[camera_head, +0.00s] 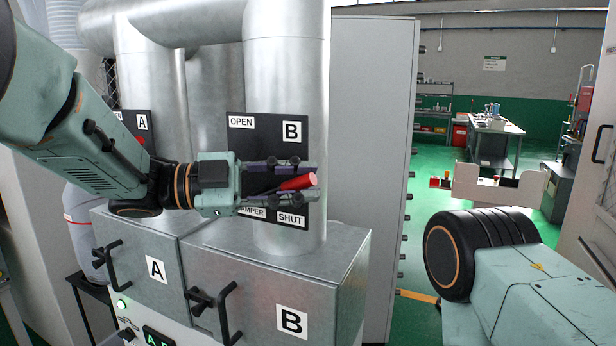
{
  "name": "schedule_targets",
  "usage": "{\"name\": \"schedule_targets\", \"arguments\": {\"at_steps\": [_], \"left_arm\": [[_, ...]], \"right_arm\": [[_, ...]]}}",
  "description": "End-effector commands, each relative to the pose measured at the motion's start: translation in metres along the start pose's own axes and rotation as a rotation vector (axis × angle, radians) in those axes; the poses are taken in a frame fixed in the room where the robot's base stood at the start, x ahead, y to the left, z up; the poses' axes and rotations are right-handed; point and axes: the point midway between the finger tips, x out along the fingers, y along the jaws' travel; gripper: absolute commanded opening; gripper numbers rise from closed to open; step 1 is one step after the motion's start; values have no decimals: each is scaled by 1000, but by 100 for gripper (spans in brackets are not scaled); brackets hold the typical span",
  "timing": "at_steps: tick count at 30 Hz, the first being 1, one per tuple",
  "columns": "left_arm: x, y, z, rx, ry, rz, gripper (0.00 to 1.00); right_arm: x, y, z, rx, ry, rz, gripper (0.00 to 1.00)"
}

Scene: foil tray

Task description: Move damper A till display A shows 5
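Damper A's black plate (143,122) is on the left duct, mostly hidden behind my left arm. A small red part (140,141) shows there. Damper B's black plate (236,140), marked OPEN at top and SHUT at bottom, is on the right duct. My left gripper (308,181) is at damper B, one finger above and one below its red handle (298,183); the fingers look closed on it. The handle points right and slightly up. A display with green characters (158,338) is cut off at the bottom edge; its value is unreadable. My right gripper is out of view.
Metal boxes with door handles, labelled A (155,269) and B (292,320), stand below the ducts. A tall grey cabinet (372,150) stands right of the ducts. Open green floor and a workbench (495,125) lie beyond.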

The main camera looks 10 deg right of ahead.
Motion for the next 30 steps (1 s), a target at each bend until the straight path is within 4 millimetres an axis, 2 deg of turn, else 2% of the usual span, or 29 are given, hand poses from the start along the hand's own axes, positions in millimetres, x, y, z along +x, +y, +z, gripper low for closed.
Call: {"name": "schedule_targets", "arguments": {"at_steps": [4,12,22,30], "left_arm": [[11,0,0,-1,0,1,28],[15,0,1,-1,0,1,28],[15,0,0,0,1,1,1],[14,0,0,1,1,0,0]], "right_arm": [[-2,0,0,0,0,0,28],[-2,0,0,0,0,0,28],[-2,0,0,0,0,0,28],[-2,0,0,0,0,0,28]]}}
